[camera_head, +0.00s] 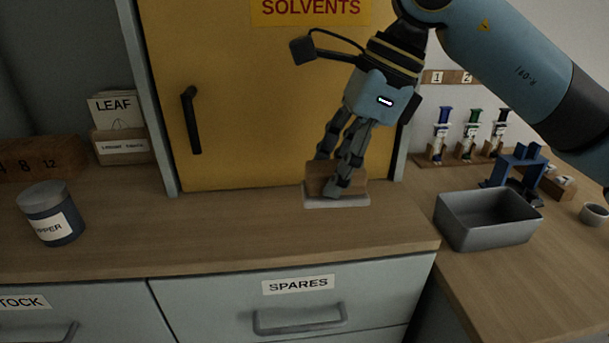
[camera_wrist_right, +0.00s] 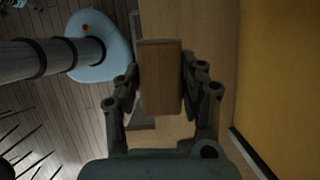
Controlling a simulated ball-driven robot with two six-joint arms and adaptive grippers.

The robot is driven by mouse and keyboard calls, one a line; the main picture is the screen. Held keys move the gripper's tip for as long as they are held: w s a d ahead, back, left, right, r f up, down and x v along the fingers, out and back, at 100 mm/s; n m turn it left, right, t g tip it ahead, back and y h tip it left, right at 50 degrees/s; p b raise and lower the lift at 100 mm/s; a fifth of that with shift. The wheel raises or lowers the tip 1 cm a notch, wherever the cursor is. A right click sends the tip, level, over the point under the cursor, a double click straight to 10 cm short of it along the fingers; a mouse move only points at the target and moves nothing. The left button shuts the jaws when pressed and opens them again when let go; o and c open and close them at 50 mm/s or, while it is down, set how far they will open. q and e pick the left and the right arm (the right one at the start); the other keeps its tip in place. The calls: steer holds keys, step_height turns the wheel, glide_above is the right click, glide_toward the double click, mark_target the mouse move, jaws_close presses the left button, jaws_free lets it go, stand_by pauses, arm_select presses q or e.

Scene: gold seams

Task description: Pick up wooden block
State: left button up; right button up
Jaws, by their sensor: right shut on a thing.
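The wooden block (camera_head: 318,176) is brown and box-shaped, at the middle of the counter in front of the yellow cabinet door. It sits at or just over a pale flat pad (camera_head: 338,202); I cannot tell whether they touch. My right gripper (camera_head: 335,183) reaches down from above and is shut on the block. In the right wrist view the block (camera_wrist_right: 161,78) is between the two fingers of the right gripper (camera_wrist_right: 162,90). My left gripper is not in view.
A blue-grey jar (camera_head: 50,218) stands at the left. A grey open bin (camera_head: 488,222) is on the right counter, with a blue stand (camera_head: 518,168) and a rack of syringe-like items (camera_head: 440,148) behind. The yellow door (camera_head: 240,100) rises close behind the block.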

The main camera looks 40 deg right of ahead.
mark_target(360, 173)
steer(key=s+r, duration=0.1)
steer(key=s+d+r+p, duration=0.1)
steer(key=s, duration=0.1)
steer(key=shift+s+d+r+p, duration=0.15)
steer(key=shift+s+r+p, duration=0.2)
steer(key=shift+s+p, duration=0.2)
steer(key=shift+s+r, duration=0.15)
steer(key=shift+s, duration=0.1)
